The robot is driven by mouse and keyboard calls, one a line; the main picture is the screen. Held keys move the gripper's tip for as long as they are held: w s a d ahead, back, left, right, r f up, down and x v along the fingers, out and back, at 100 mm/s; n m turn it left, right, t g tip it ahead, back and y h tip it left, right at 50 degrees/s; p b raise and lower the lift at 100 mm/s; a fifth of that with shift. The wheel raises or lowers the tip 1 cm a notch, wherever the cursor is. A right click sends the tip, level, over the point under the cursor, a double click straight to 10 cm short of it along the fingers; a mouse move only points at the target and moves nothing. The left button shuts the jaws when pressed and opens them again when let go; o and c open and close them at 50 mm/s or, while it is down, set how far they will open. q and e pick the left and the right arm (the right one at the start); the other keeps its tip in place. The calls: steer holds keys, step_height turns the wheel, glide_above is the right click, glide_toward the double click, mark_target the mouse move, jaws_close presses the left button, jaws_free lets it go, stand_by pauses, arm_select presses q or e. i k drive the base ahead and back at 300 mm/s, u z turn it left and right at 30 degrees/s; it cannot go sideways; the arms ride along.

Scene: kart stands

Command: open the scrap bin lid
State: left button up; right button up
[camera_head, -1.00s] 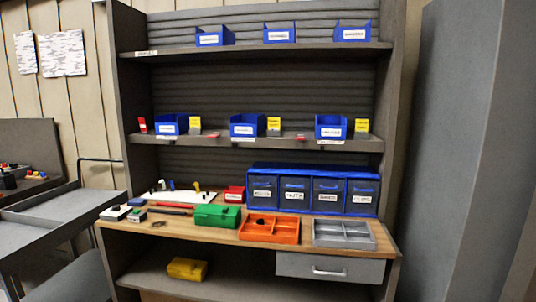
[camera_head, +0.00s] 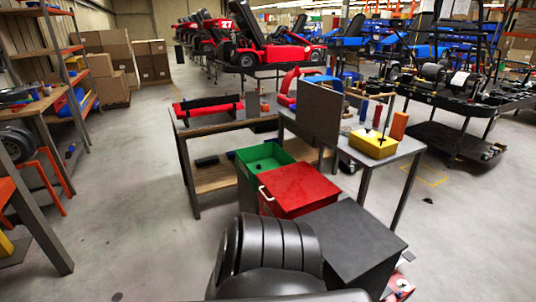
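A red bin (camera_head: 298,188) with a flat red top stands on the floor near the middle of the head view. A pale handle (camera_head: 266,193) shows at its left edge, and its top looks shut. A green bin (camera_head: 262,158) stands just behind it and looks open at the top. A dark grey box (camera_head: 352,240) with a flat top stands in front of the red bin. No label is readable, so I cannot tell for sure which one is the scrap bin. Neither of my grippers is in view.
Tables stand behind the bins; the right one bears a yellow tray (camera_head: 373,144) and an upright grey panel (camera_head: 319,112). A shelf rack (camera_head: 72,80) is at left. Open floor (camera_head: 130,190) lies between.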

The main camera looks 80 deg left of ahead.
mark_target(296, 186)
steer(key=u, duration=2.75)
steer(key=k, duration=0.5)
steer(key=z, duration=0.8)
steer(key=i, duration=1.2)
steer(key=z, duration=0.05)
